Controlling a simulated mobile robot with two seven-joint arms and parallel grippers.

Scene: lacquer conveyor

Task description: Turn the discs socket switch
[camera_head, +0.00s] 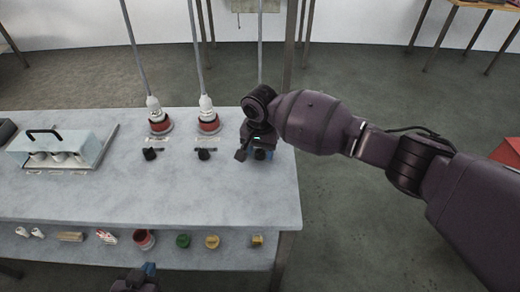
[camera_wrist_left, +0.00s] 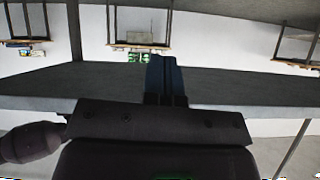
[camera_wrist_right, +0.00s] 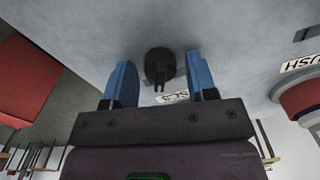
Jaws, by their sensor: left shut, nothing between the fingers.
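The discs socket switch, a black knob (camera_wrist_right: 160,65), shows between the fingers of my right gripper (camera_wrist_right: 160,80) in the right wrist view. That gripper is open, one blue finger on each side of the knob, with gaps showing on both sides. A label partly reading "SC" is beside the knob, partly covered. In the head view my right gripper (camera_head: 257,154) is at the bench's right end, and it hides most of this switch and its socket. My left gripper (camera_head: 150,269) is at the bottom edge of the head view, below the bench top; its blue fingers are together in the left wrist view (camera_wrist_left: 166,75).
Two more black switches (camera_head: 150,154) (camera_head: 204,154) sit to the left, each before a red socket (camera_head: 160,126) (camera_head: 209,124) with a hanging cable. A case with a handle (camera_head: 62,148) stands on the bench's left. Small items line the lower shelf (camera_head: 110,256).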

